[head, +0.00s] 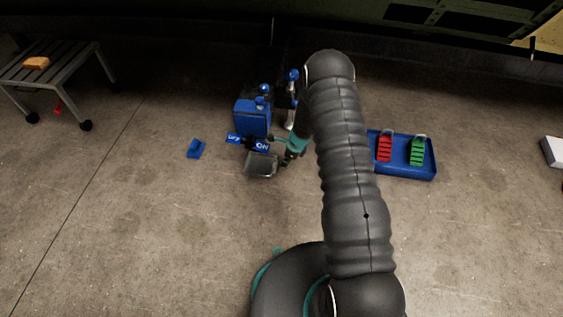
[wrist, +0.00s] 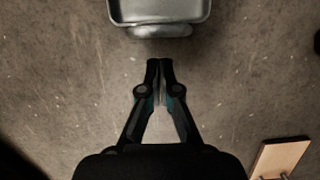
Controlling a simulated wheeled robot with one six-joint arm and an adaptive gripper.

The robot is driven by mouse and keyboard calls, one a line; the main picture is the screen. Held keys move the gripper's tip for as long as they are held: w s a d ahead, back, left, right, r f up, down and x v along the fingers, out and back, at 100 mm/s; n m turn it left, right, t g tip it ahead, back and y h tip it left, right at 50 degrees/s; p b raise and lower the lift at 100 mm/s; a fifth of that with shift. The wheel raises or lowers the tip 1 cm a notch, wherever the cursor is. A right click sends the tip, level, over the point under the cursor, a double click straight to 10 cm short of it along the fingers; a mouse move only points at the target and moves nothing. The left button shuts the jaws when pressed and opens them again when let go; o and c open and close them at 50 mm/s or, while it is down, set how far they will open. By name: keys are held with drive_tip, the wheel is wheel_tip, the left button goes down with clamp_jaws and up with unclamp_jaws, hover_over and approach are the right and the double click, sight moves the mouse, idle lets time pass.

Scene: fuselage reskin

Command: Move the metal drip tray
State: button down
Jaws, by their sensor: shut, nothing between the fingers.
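The metal drip tray (head: 261,165) is a small grey, shallow, rectangular tray near the middle of the head view, low in front of the blue machine. In the wrist view the tray (wrist: 160,12) is cut off by the top edge, with a rounded grey lip or handle (wrist: 160,31) on its near side. My gripper (wrist: 160,62) is shut and empty, its tips pointing at that lip with a gap of floor showing between in the picture. In the head view my gripper (head: 287,164) shows small and dark at the tray's right side; contact cannot be told there.
A blue machine (head: 252,118) stands just behind the tray. A small blue block (head: 196,149) lies to its left. A blue bin (head: 405,174) with red and green items is at right. A slatted cart (head: 62,62) stands far left. Concrete floor in front is clear.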

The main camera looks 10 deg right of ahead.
drive_tip(key=shift+s+d+f, duration=0.1)
drive_tip(key=shift+s+d, duration=0.1)
drive_tip(key=shift+d, duration=0.3)
drive_tip(key=shift+s+d, duration=0.2)
drive_tip(key=shift+d, duration=0.3)
drive_tip(key=w+p+v, duration=0.1)
drive_tip(key=v, duration=0.9)
drive_tip(key=shift+s+a+p, duration=0.35)
drive_tip(key=shift+s, duration=0.1)
